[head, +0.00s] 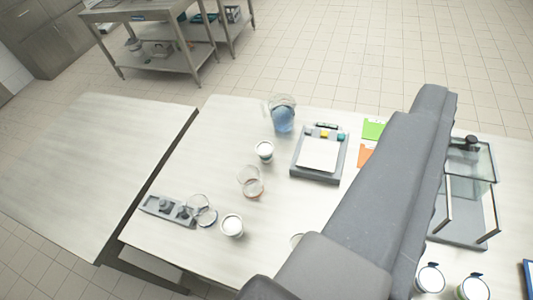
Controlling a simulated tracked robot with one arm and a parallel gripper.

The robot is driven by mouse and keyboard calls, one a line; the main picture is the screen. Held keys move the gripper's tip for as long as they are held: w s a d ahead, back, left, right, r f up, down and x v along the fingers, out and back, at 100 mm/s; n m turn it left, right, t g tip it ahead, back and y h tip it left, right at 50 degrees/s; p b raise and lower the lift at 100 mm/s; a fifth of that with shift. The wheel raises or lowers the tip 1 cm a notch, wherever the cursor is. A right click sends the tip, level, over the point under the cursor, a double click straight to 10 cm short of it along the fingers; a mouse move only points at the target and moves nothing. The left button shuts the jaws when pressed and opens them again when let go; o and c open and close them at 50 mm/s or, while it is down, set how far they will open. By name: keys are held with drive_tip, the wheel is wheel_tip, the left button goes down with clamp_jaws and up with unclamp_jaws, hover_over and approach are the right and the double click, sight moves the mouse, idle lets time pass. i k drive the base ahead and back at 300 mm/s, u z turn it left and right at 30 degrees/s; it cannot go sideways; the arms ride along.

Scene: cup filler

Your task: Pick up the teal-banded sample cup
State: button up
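Several small cups stand on the pale table (190,150); at this size I cannot tell for certain which has a teal band. A white-filled cup (264,151) stands near the middle, and another white-filled cup (232,226) stands nearer the front. A clear cup with a reddish band (252,188) is between them. Two more white-filled cups, a left one (430,279) and a right one (473,289), are at the lower right with dark tabs beside them. My grey arm crosses the right half and hides part of the table. My gripper is not visible.
A blue-filled jug (282,115) and a grey scale (319,155) stand at the back. A glass-walled case (468,195) is right of my arm. A grey holder (168,208) with clear glassware is at front left. The adjoining left table (90,160) is bare.

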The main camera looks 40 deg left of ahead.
sight(265, 149)
drive_tip(key=z, duration=0.1)
drive_tip(key=k, duration=0.35)
drive_tip(key=u, duration=0.75)
drive_tip(key=i, duration=0.85)
drive_tip(key=u, duration=0.3)
